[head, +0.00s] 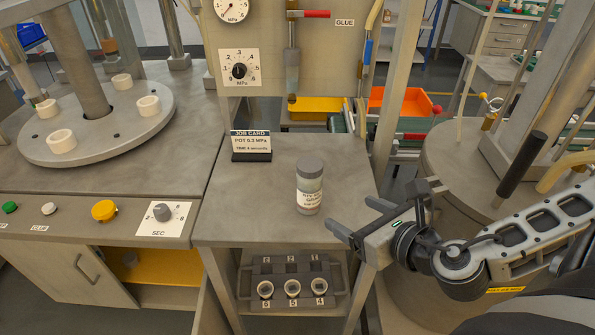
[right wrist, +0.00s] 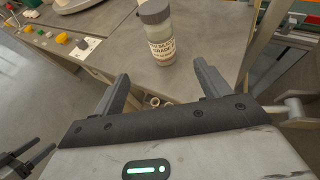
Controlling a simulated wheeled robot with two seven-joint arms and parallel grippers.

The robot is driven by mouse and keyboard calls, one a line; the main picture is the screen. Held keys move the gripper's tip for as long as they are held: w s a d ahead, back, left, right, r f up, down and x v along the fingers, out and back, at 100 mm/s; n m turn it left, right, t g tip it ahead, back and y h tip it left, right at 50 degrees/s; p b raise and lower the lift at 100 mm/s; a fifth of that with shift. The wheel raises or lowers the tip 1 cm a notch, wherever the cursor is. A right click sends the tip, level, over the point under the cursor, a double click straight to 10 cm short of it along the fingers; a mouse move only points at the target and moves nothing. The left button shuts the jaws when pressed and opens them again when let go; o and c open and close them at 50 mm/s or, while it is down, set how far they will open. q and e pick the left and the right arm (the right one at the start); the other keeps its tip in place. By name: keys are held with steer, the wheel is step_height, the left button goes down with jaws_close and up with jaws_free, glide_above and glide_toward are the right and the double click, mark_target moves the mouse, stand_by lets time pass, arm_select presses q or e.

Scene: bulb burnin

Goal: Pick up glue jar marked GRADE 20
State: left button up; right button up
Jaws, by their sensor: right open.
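A glue jar (head: 309,187) with a grey lid and a pale label stands upright on the grey bench top. In the right wrist view the jar (right wrist: 161,38) shows beyond the fingers; its label reads GRADE, but the number is too small to be sure of. My right gripper (head: 354,217) is open and empty, at the right front of the jar and apart from it. In the right wrist view its fingers (right wrist: 160,74) are wide apart with nothing between them. Dark finger-like parts (right wrist: 30,157), probably my left gripper, show at the lower left there; their state is unclear.
A job card (head: 251,146) stands behind the jar to the left. Below the bench top is a rack (head: 292,265) with several round holders. A large drum (head: 455,170) stands at the right, and a control panel with knobs (head: 163,212) at the left. The bench around the jar is clear.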

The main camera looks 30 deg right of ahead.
mark_target(317, 194)
steer(key=x, duration=1)
steer(key=shift+w+r, duration=0.1)
steer(key=shift+w, duration=0.3)
steer(key=shift+f+x, duration=0.2)
steer(key=shift+x, duration=1.3)
steer(key=shift+f+x, duration=0.25)
steer(key=shift+x, duration=1.2)
steer(key=shift+s+r, duration=0.1)
steer(key=shift+s, duration=0.05)
steer(key=c, duration=1.2)
